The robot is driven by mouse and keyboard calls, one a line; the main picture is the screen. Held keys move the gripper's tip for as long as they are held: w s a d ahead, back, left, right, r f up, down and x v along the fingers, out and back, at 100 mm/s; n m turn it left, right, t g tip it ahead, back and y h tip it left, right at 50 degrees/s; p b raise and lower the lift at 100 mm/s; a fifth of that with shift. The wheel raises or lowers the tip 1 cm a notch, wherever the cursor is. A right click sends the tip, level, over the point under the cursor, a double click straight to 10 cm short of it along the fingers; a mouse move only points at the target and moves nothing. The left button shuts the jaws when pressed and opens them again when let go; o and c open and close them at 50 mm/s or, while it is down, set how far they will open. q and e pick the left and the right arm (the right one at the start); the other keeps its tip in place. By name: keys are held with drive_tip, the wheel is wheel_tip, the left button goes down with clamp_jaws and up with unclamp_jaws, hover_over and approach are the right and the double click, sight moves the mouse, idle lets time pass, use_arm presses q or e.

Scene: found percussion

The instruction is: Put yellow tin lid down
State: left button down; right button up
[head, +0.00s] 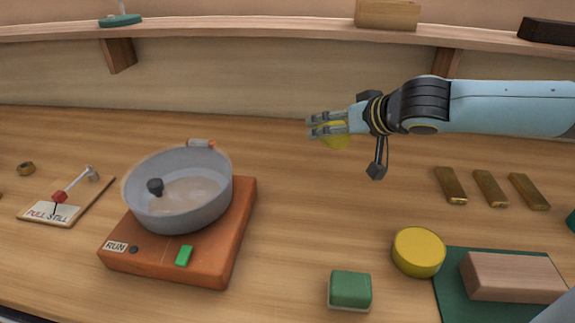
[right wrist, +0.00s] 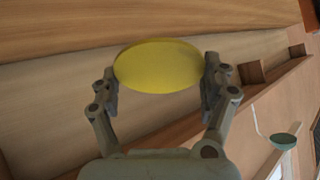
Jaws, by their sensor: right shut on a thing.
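The yellow tin lid (right wrist: 160,66) is a flat yellow disc between the two fingers of my right gripper (right wrist: 162,82) in the right wrist view. The gripper is shut on its edges. In the head view the right gripper (head: 312,125) reaches in from the right and holds the lid (head: 338,142) above the back middle of the table; its fingers partly hide the lid. A round yellow tin (head: 419,252) stands on the table at the front right, well apart from the gripper. My left gripper is not in view.
A grey pan (head: 180,205) sits on an orange base (head: 128,262) at left, beside a lever board (head: 40,210). A green block (head: 350,290), gold bars (head: 491,188) and a wooden block (head: 512,276) on a green mat (head: 447,290) lie rightward. The middle table is clear.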

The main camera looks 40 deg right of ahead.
sight(292, 170)
drive_tip(key=w+a+f, duration=0.1)
drive_tip(key=w, duration=0.1)
drive_tip(key=w+a+f+b, duration=0.1)
drive_tip(key=w+f, duration=0.1)
drive_tip(key=w, duration=0.1)
drive_tip(key=w+a+f+b, duration=0.1)
drive_tip(key=w+a+f, duration=0.1)
drive_tip(key=shift+w+f, duration=0.1)
drive_tip(key=shift+w, duration=0.15)
drive_tip(key=shift+w+a+f, duration=0.15)
drive_tip(key=shift+w, duration=0.05)
drive_tip(key=shift+f, duration=0.4)
wheel_tip(292, 170, down, 3)
drive_tip(key=shift+r, duration=0.15)
use_arm(q)
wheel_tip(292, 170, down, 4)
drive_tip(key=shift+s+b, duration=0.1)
drive_tip(key=shift+b, duration=0.2)
use_arm(e)
drive_tip(key=shift+f, duration=0.3)
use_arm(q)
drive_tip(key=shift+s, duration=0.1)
use_arm(e)
drive_tip(key=shift+f, duration=0.1)
drive_tip(key=o, duration=1)
drive_tip(key=shift+c, duration=0.2)
